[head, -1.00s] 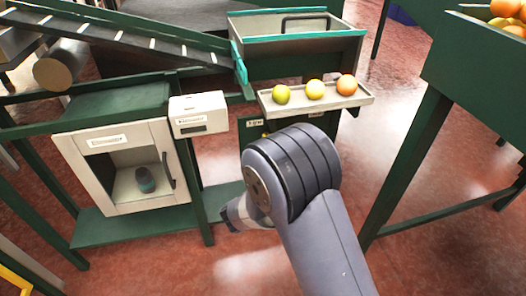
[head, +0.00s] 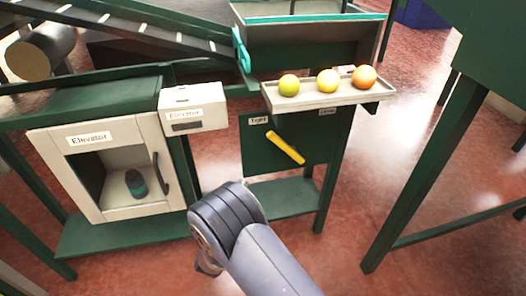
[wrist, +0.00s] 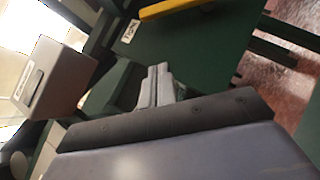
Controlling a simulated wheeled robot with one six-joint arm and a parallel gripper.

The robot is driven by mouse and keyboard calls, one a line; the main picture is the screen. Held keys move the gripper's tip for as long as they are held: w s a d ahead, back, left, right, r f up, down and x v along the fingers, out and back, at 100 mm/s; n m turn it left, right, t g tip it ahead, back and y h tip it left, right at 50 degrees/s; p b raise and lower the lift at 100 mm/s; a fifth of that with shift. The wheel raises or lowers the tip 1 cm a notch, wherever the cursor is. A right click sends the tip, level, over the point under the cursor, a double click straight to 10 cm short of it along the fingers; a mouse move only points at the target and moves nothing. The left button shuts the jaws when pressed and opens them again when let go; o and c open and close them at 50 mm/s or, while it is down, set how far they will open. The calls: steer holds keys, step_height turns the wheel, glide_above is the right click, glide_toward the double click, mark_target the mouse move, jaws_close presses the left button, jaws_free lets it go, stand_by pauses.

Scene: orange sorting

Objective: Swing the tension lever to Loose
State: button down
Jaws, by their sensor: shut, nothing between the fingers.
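The yellow tension lever (head: 285,148) is on a dark green panel (head: 300,150) below the small tray. It slants from upper left to lower right, its upper-left end near the "Tight" label (head: 259,120). The other label (head: 327,112), at the panel's upper right, is too small to read surely. In the wrist view the lever (wrist: 175,8) crosses the top edge, partly cut off, with the "Tight" label (wrist: 129,32) below it. My gripper (wrist: 158,72) is shut and empty, apart from the lever. In the head view my arm mostly hides it.
A tray (head: 325,96) with three fruits juts out above the panel. A green table leg (head: 420,150) stands right. Open floor lies between.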

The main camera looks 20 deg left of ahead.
mark_target(287, 148)
steer(key=shift+s+d+r+b+x, duration=0.2)
steer(key=shift+d+b+x, duration=0.25)
steer(key=shift+x, duration=1.7)
steer(key=shift+s+d+r+b+x, duration=0.1)
steer(key=shift+d+r+b+x, duration=0.3)
steer(key=shift+x, duration=1.75)
steer(key=shift+s+d+r+b+x, duration=0.15)
steer(key=shift+d+b+x, duration=0.3)
steer(key=shift+x, duration=1.65)
